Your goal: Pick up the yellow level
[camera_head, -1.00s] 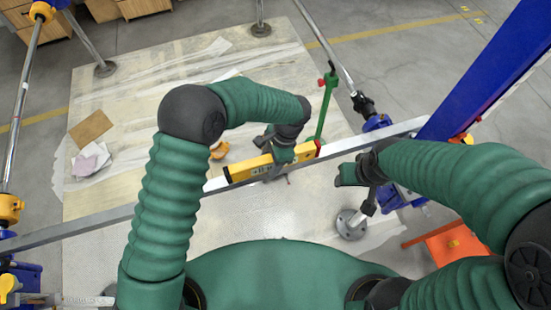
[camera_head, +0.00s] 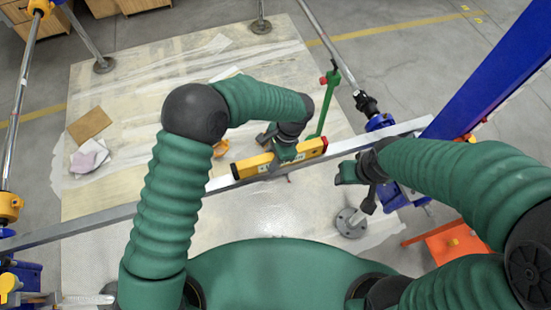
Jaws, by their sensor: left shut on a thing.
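The yellow level (camera_head: 310,149) lies along the metal beam in the middle of the view, tilted slightly up to the right. My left gripper (camera_head: 278,162) is shut on the level near its middle and hides part of it. I cannot tell whether the level touches the beam (camera_head: 110,220). My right gripper (camera_head: 354,178) is to the right of the level, in front of the beam and apart from the level. Its finger gap is not clear.
A green stand with a red knob (camera_head: 328,100) rises just behind the level. A blue post (camera_head: 490,75) and an orange object (camera_head: 455,243) are at the right. A round metal foot (camera_head: 350,222) stands below my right gripper. Papers (camera_head: 90,157) lie on the floor board at the left.

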